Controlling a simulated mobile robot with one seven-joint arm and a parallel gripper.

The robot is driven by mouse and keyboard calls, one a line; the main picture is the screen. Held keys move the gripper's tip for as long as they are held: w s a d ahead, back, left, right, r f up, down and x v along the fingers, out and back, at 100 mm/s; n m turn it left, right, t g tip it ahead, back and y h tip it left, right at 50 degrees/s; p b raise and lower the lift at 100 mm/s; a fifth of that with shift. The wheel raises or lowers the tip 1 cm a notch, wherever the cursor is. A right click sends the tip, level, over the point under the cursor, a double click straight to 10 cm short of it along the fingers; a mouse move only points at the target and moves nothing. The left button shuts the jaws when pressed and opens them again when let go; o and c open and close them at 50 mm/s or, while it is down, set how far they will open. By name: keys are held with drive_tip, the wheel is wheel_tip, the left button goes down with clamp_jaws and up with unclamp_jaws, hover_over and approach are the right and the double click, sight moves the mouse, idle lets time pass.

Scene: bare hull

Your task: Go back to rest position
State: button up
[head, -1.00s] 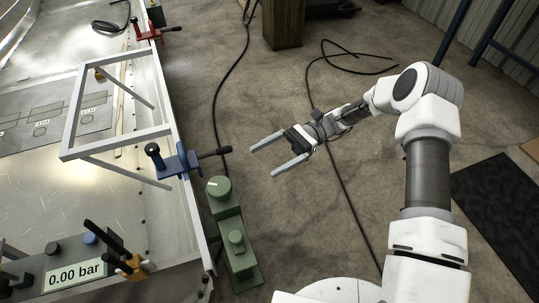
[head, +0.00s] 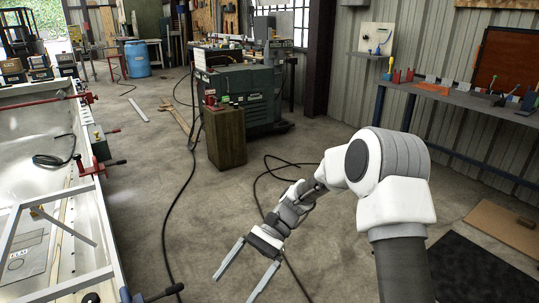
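My gripper (head: 248,283) is in the lower middle of the head view, at the end of my white and grey arm. Its two long grey fingers are spread wide apart, with nothing between them. It hangs over bare concrete floor, apart from the hull (head: 75,185) at the left. My arm is bent, with its large rounded joint at the right and the forearm reaching down and to the left.
A wooden block (head: 226,136) stands beside a green machine (head: 248,95). Black cables (head: 168,225) lie across the floor. A workbench (head: 462,105) lines the right wall. A black mat (head: 478,270) lies at lower right. Open floor surrounds my gripper.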

drive_tip(key=s+d+r+n+t+h, duration=0.35)
drive_tip(key=s+d+r+t, duration=0.25)
drive_tip(key=d+r+t, duration=0.3)
drive_tip(key=s+d+r+n+t+h, duration=0.3)
drive_tip(key=s+d+r+t+h, duration=0.35)
drive_tip(key=d, duration=0.55)
wheel_tip(320, 180, up, 18)
drive_tip(key=y+p, duration=0.1)
drive_tip(key=p, duration=1.5)
drive_tip(key=shift+s+a+y+p, duration=0.15)
drive_tip(key=shift+s+y+p, duration=0.15)
drive_tip(key=shift+y+p, duration=0.1)
